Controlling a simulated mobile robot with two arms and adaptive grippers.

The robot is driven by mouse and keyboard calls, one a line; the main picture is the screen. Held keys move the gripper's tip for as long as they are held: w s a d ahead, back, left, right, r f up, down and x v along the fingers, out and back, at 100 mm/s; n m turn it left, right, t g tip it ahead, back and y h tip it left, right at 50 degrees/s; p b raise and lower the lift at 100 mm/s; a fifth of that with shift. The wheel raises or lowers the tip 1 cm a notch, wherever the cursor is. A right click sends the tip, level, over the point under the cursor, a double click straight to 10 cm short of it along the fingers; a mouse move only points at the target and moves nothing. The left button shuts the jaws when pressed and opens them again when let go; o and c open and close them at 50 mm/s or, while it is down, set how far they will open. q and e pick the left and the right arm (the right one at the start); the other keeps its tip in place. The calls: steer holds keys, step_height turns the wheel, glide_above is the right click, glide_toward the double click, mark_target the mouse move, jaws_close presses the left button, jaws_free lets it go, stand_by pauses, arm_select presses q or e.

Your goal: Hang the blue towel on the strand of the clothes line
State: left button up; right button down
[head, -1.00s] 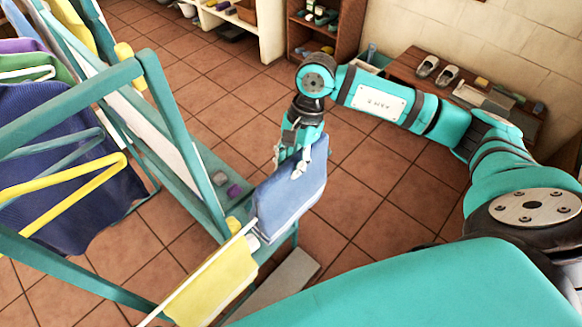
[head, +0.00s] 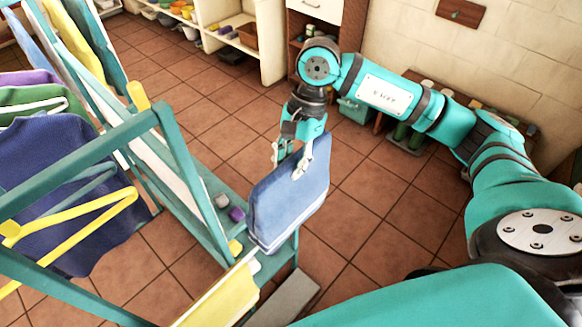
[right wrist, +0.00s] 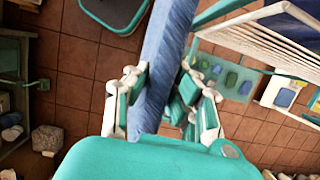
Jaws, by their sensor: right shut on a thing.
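The blue towel (head: 288,200) hangs folded from my right gripper (head: 292,160), which is shut on its upper edge. In the right wrist view the towel (right wrist: 163,60) runs as a narrow upright band between the two fingers (right wrist: 160,88). The white strand of the clothes line (head: 247,262) shows just below and left of the towel's lower end. A yellow cloth (head: 222,302) hangs on it. The towel overlaps the strand's end in the picture; I cannot tell whether they touch. My left gripper is not in view.
A teal drying rack (head: 185,165) with yellow hangers (head: 75,225) and a dark blue garment (head: 60,180) fills the left. Small items, including a purple one (head: 237,214), lie on its low shelf. Shelves (head: 265,50) stand at the back wall. Tiled floor (head: 365,205) is clear beyond the towel.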

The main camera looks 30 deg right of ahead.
step_height(320, 180, up, 6)
steer(key=shift+r+p, duration=0.25)
steer(key=shift+p, duration=1)
steer(key=s+d+b, duration=0.2)
steer(key=s+b, duration=0.2)
steer(key=s, duration=0.4)
steer(key=s+d+r+b, duration=0.1)
steer(key=s+d+b, duration=0.2)
steer(key=s+b, duration=0.2)
steer(key=s, duration=0.3)
steer(key=shift+d, duration=0.3)
